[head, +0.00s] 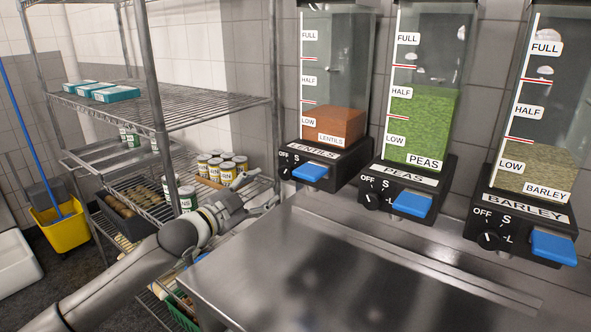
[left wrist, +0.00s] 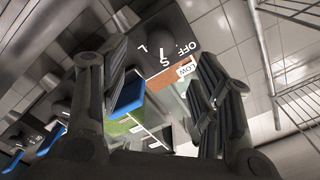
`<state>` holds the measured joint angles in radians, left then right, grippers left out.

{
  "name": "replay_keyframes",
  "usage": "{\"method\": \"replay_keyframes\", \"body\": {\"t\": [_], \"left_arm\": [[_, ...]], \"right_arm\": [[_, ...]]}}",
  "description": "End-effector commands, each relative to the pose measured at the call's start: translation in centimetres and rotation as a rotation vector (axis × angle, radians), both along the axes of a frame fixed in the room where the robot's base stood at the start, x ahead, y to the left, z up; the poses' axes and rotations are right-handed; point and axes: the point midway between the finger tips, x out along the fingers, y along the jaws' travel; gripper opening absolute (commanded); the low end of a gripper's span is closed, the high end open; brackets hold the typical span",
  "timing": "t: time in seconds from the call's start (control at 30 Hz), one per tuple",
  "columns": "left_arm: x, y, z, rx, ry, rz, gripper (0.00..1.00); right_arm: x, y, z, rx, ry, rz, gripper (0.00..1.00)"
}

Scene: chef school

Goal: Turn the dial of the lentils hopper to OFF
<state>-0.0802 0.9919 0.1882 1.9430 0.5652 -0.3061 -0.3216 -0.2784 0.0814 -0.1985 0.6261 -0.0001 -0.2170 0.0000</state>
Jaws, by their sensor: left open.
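The lentils hopper (head: 331,85) is the leftmost of the hoppers on the wall, with reddish-brown lentils at the bottom up to about the LOW mark. Its black base carries a small dark dial (head: 286,173) beside a blue lever (head: 310,171). OFF is printed above the dial; the setting is too small to read. My left gripper (head: 262,190) is open and empty, left of and below the dial, apart from it. In the left wrist view the gripper fingers (left wrist: 160,80) frame the hopper's black front and blue lever (left wrist: 128,93). My right gripper is in neither view.
The peas hopper (head: 428,120) and barley hopper (head: 547,175) stand to the right with similar dials and levers. A bare steel table (head: 330,265) lies below. A wire shelf rack (head: 190,108) with several cans (head: 222,167) is behind and left of my left gripper.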

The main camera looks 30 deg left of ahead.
Motion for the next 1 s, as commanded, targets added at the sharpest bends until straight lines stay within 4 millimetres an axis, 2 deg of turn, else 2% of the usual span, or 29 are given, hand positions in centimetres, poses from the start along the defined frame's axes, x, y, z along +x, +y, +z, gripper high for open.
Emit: {"method": "replay_keyframes", "body": {"t": [0.17,0.3,0.43,0.57,0.8,1.0], "left_arm": [[0.8,0.0,0.2,-0.002,-0.003,0.001,0.58],[2.1,-0.1,0.3,-0.002,-0.003,0.001,0.58],[3.4,-0.2,0.2,-0.004,-0.002,0.001,0.58],[4.8,-0.3,0.2,-0.003,-0.001,0.001,0.58],[7.6,-0.6,0.2,-0.002,-0.001,0.000,0.58],[9.6,-0.7,0.1,-0.003,0.000,0.001,0.58]], "right_arm": [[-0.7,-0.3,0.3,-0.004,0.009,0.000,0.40],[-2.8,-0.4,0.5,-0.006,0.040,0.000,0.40],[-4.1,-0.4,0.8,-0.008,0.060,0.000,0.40],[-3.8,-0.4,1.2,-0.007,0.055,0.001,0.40],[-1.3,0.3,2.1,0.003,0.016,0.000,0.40],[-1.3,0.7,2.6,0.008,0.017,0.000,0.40]]}}
